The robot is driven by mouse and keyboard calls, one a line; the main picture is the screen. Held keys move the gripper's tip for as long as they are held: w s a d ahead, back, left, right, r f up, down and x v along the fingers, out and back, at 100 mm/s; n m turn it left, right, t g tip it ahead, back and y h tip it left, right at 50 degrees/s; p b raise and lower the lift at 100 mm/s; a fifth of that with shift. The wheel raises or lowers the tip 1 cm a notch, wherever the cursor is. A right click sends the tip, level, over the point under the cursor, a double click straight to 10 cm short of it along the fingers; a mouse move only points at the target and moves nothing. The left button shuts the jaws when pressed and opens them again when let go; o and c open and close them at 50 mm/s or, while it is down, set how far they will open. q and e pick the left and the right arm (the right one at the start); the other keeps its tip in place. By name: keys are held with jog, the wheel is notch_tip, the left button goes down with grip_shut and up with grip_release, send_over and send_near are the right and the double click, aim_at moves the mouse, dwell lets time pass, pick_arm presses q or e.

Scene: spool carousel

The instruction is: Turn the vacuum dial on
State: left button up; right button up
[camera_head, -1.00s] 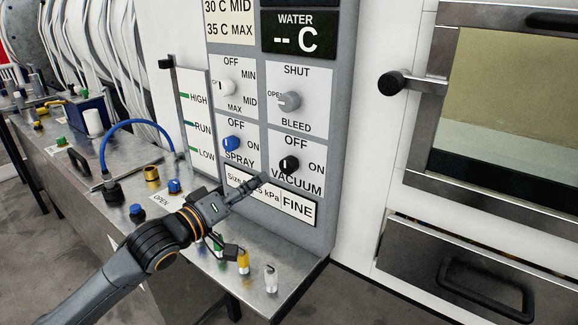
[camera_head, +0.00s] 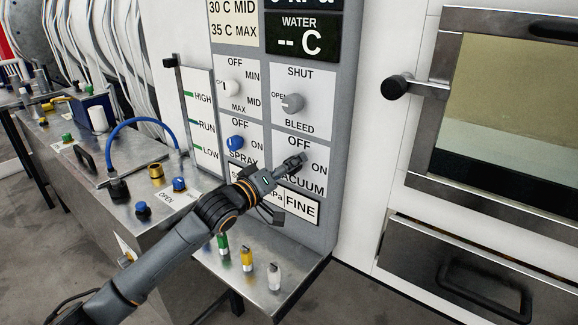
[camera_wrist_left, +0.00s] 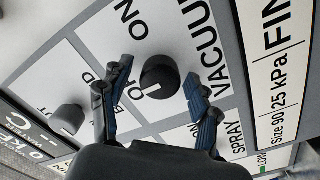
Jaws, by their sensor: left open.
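The black vacuum dial (camera_wrist_left: 160,76) sits on its white label plate (camera_wrist_left: 120,40) marked OFF, ON and VACUUM. In the left wrist view it stands between the two open fingers of my left gripper (camera_wrist_left: 155,95), with a visible gap on each side. In the head view my left gripper (camera_head: 293,165) is at the vacuum plate and hides the dial. My right gripper is not in view.
The grey bleed dial (camera_head: 293,103) is above, and the blue spray dial (camera_head: 235,143) is to the left. Below is a steel shelf (camera_head: 255,290) with green, yellow and clear small parts. An oven-like door (camera_head: 440,120) with a handle is at right.

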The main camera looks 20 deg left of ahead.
pick_arm(q)
jog(key=c, duration=1.2)
jog(key=shift+r+m, duration=0.1)
jog(key=shift+m, duration=0.2)
jog(key=m+p, duration=0.3)
jog(key=shift+r, duration=0.15)
jog(key=m+p, duration=0.2)
jog(key=m, duration=0.2)
jog(key=shift+m, duration=0.4)
jog(key=m+p, duration=0.2)
jog(key=m, duration=0.2)
jog(key=shift+d, duration=0.1)
jog(key=shift+s+d+m+y+p, duration=0.1)
jog(key=shift+m+y+p, duration=0.5)
jog(key=shift+m, duration=2)
